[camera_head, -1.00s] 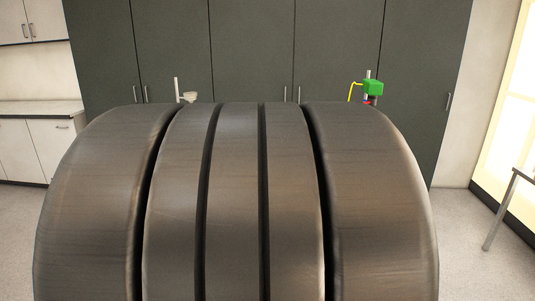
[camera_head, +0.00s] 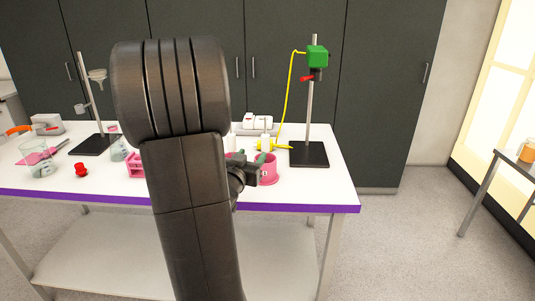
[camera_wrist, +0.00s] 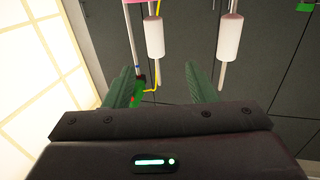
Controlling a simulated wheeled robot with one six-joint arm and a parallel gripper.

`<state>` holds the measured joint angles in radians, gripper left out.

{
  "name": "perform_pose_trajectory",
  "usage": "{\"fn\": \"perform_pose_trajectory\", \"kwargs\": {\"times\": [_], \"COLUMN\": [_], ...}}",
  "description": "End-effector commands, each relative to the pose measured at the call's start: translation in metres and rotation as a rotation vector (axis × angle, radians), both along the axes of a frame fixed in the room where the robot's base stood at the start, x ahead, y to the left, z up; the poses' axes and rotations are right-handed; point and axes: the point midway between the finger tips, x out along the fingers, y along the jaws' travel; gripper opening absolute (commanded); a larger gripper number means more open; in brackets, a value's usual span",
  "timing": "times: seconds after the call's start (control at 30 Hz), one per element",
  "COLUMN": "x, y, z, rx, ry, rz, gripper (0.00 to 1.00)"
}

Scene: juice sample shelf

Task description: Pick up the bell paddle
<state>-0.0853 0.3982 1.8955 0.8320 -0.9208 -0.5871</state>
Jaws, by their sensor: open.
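I cannot tell for certain which thing is the bell paddle. Two white cylinders with thin stems, one on the left (camera_wrist: 155,38) and one on the right (camera_wrist: 229,38), show ahead of my gripper in the wrist view. White upright pieces also show beside my arm in the head view, one of them (camera_head: 265,143) above the pink cup (camera_head: 268,174). My gripper (camera_wrist: 163,82) is open, with its two green fingers apart and nothing held between them. In the head view it is beside the pink cup, partly hidden by my arm.
The white table (camera_head: 315,190) has a purple front edge. A stand with a green block (camera_head: 317,56) and yellow cord is at the right; another stand (camera_head: 92,105) is at the left. A beaker (camera_head: 38,160), a red piece (camera_head: 81,170) and a pink rack (camera_head: 136,165) are on the left.

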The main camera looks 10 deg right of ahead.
Motion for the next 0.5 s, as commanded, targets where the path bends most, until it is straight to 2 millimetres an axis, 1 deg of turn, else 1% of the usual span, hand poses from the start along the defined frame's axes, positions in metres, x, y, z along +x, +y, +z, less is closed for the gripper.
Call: {"fn": "perform_pose_trajectory", "kwargs": {"times": [0.03, 0.1, 0.23, 0.33, 0.5], "x": [0.009, 0.022, 0.042, 0.051, 0.059], "y": [-0.007, -0.015, -0.026, -0.032, -0.038], "z": [0.0, 0.0, 0.0, 0.0, 0.001], "rx": [-0.001, -0.001, 0.001, 0.0, 0.0], "ry": [0.002, 0.003, 0.002, 0.001, 0.002], "rz": [-0.003, -0.003, -0.001, 0.0, 0.001], "gripper": [0.51, 0.51, 0.51, 0.51, 0.51]}}
